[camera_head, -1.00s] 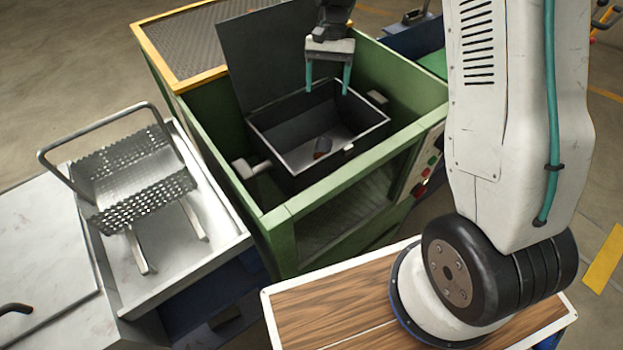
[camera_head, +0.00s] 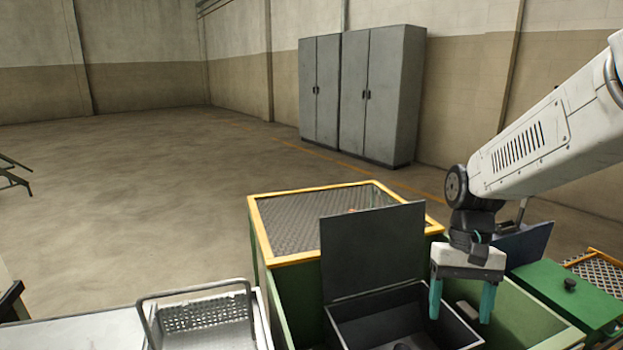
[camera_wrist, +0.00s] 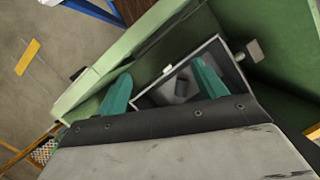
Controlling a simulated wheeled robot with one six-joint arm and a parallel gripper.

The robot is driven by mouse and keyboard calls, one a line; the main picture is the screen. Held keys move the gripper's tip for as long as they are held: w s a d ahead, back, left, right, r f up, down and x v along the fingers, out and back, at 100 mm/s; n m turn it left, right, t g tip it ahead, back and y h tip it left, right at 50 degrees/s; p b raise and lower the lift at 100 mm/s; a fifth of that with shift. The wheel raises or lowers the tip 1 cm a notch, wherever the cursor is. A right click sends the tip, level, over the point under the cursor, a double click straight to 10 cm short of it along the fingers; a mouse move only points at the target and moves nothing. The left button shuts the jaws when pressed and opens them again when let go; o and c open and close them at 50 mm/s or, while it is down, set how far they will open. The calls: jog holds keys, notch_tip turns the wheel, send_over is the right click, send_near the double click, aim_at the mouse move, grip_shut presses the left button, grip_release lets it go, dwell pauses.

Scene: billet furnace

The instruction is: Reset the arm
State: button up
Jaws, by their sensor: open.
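My gripper (camera_head: 461,303) is open, with its two teal fingers apart and nothing between them. It points down above the right part of the open dark box (camera_head: 352,322) inside the green furnace housing (camera_head: 287,296). In the wrist view my gripper (camera_wrist: 162,84) shows its teal fingers over the box (camera_wrist: 222,52).
A yellow-framed mesh panel (camera_head: 290,220) tops the housing behind the lid. A perforated metal basket (camera_head: 205,314) with a handle is at lower left. A green lidded box (camera_head: 572,296) is at right. Grey cabinets (camera_head: 381,95) stand far back; the floor left of them is largely open.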

jog(key=s+r+t, duration=0.2)
jog(key=s+r, duration=0.2)
jog(key=s, duration=0.4)
jog(key=s+r+n+t, duration=0.1)
jog(key=s+r+t, duration=0.2)
jog(key=s, duration=0.5)
jog(key=shift+s+d+r+n+h, duration=0.3)
jog(key=shift+s+r+h, duration=0.1)
jog(key=shift+r, duration=0.25)
